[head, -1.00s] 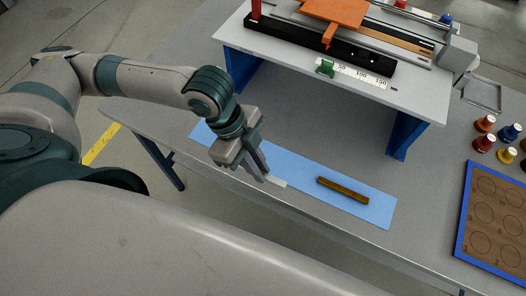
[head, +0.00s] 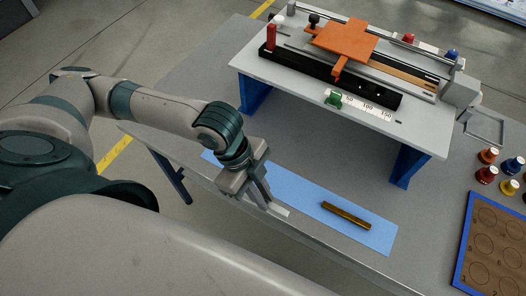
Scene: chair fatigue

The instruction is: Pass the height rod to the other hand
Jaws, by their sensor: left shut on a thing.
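My left gripper (head: 264,197) reaches in from the left and points down at the blue mat (head: 300,190). It is shut on a pale grey rod (head: 279,210), low over or on the mat's front edge; I cannot tell whether the rod touches it. Only the rod's right end shows; the fingers hide the rest. A brass-brown bar (head: 346,215) lies on the mat to the right, apart from the gripper. No label shows which of the two is the height rod. My right gripper is not in view.
A raised grey stand (head: 415,135) on blue legs holds a rail rig with an orange plate (head: 345,42) behind the mat. Several coloured knobbed pieces (head: 487,174) and a brown board with circles (head: 490,245) stand at the right. The table's front edge is close to the gripper.

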